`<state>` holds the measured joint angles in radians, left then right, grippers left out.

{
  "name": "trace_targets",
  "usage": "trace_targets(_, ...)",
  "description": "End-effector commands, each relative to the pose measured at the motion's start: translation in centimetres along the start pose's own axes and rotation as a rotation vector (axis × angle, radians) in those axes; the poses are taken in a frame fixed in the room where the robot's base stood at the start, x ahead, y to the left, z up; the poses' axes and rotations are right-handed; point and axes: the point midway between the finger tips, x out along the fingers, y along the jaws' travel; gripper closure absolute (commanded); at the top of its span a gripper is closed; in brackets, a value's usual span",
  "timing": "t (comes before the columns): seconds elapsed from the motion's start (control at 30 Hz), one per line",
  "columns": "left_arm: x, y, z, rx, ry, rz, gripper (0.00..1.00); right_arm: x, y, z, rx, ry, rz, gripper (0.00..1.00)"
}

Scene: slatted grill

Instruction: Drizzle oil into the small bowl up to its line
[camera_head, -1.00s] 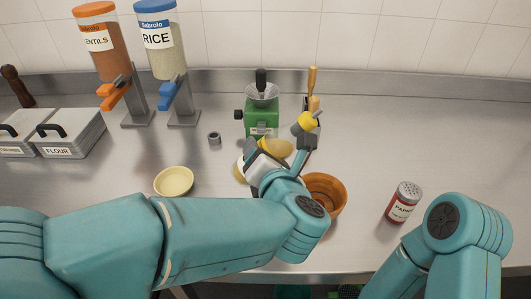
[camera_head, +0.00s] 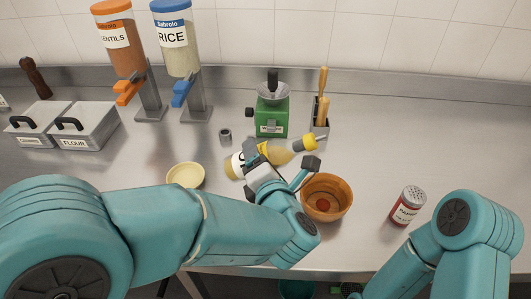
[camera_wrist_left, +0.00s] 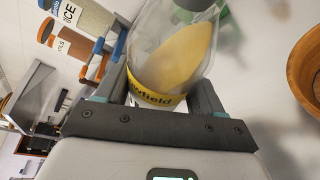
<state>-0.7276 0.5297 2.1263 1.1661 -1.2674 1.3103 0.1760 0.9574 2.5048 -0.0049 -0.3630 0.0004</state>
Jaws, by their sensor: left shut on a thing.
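My left gripper (camera_head: 268,158) is shut on a clear oil bottle (camera_head: 281,153) with yellow oil, a yellow band and a yellow cap. The bottle leans far over, its cap to the right, above the counter behind the brown bowl. In the left wrist view the bottle (camera_wrist_left: 178,55) sits between the two fingers. The small pale yellow bowl (camera_head: 185,175) stands on the counter left of the gripper, apart from it. A larger brown bowl (camera_head: 338,204) stands right of the gripper, with something red inside. No oil stream shows, and I cannot make out a fill line. My right gripper is out of view.
A green grinder (camera_head: 270,117) and a utensil holder (camera_head: 320,118) stand behind the bottle. A red shaker (camera_head: 406,205) stands at right. The counter at far right is clear.

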Motion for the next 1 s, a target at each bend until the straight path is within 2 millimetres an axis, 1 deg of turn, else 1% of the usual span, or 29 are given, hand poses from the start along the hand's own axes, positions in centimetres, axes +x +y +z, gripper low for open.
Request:
trace_targets(0.03,0.1,0.1,-0.1,0.022,0.001,0.008,0.78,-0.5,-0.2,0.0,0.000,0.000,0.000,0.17)
trace_targets(0.3,0.5,0.0,-1.1,0.135,0.000,0.055,0.78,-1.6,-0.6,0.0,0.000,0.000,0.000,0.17)
trace_targets(0.73,1.0,-0.7,-2.3,0.314,0.001,0.129,0.78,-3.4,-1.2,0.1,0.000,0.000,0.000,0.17)
trace_targets(0.8,1.0,-0.8,-2.3,0.306,0.000,0.129,0.78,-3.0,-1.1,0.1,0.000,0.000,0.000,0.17)
trace_targets(1.0,1.0,-0.8,-2.3,0.304,0.000,0.128,0.78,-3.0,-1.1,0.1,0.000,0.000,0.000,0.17)
